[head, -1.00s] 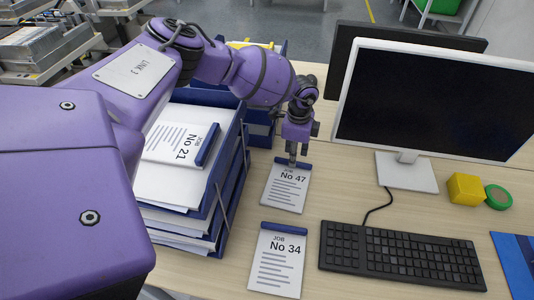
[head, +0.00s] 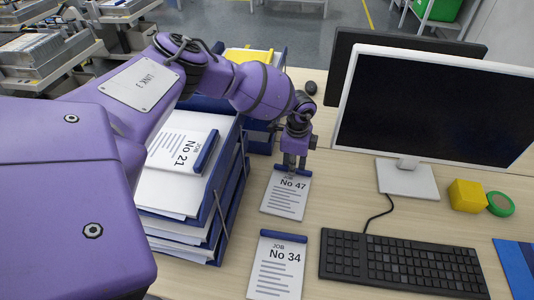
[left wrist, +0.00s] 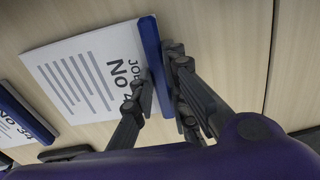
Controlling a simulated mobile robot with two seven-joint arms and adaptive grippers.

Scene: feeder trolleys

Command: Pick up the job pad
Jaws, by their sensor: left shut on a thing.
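My left gripper (head: 294,164) points down at the far edge of the job pad No 47 (head: 284,198), a white sheet with a blue binding strip. In the left wrist view its fingers (left wrist: 159,78) lie on either side of the blue strip of this pad (left wrist: 85,78), and the gripper is shut on it. The pad looks flat, at or just above the wooden desk; any gap is hard to tell. Job pad No 34 (head: 277,270) lies nearer on the desk. Job pad No 21 (head: 180,152) lies on the papers in the blue tray stack. My right gripper is out of view.
The stacked blue trays (head: 228,190) stand close to the left of the gripper. A keyboard (head: 400,262), monitor (head: 430,100), yellow cube (head: 467,195) and green tape roll (head: 500,203) are to the right. Bare desk (head: 345,180) lies between pad and monitor.

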